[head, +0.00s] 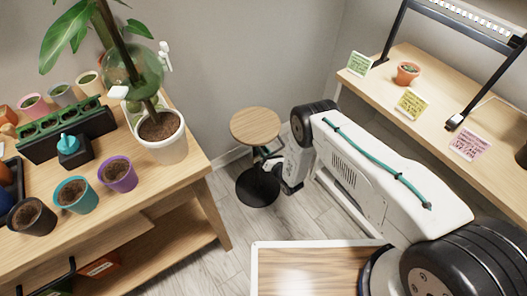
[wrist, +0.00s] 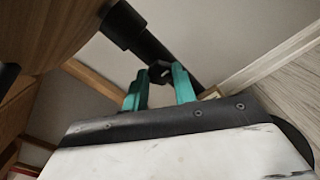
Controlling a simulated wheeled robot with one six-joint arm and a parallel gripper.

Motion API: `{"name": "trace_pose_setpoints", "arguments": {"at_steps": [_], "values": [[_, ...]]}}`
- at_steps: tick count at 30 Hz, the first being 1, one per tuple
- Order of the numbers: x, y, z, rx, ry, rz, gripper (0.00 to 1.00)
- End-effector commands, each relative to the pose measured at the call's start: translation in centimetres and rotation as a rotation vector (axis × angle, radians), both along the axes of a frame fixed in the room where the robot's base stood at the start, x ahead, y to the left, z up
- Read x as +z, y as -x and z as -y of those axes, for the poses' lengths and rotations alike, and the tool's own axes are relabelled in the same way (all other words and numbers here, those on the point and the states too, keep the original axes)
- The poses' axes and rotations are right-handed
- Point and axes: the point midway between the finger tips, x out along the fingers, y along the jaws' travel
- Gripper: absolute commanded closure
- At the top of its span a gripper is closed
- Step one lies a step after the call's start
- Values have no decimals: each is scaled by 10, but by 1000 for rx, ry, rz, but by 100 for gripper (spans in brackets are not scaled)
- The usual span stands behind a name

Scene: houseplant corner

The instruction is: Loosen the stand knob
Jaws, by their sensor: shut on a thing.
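The round plant stand (head: 256,124) has a pale wooden top and a dark round base (head: 258,188) on the floor. In the wrist view its black post (wrist: 155,45) runs diagonally behind a small black knob (wrist: 160,70). My gripper (wrist: 160,83) has teal fingers, one on each side of the knob, and is shut on it. In the head view my gripper (head: 266,154) is below the stand's top, partly hidden by my wrist. The knob cannot be made out there.
A wooden bench (head: 200,163) on the left holds several pots and a tall plant in a white pot (head: 163,145). A shelf (head: 405,118) on the right holds a small terracotta pot (head: 407,74) and cards. Walls stand close behind the stand.

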Motion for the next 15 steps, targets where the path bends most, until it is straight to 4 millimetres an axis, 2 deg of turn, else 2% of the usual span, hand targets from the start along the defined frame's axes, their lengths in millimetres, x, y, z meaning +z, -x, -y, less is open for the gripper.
{"name": "trace_pose_setpoints", "arguments": {"at_steps": [15], "values": [[0,1,-2,6,40,25,96]]}}
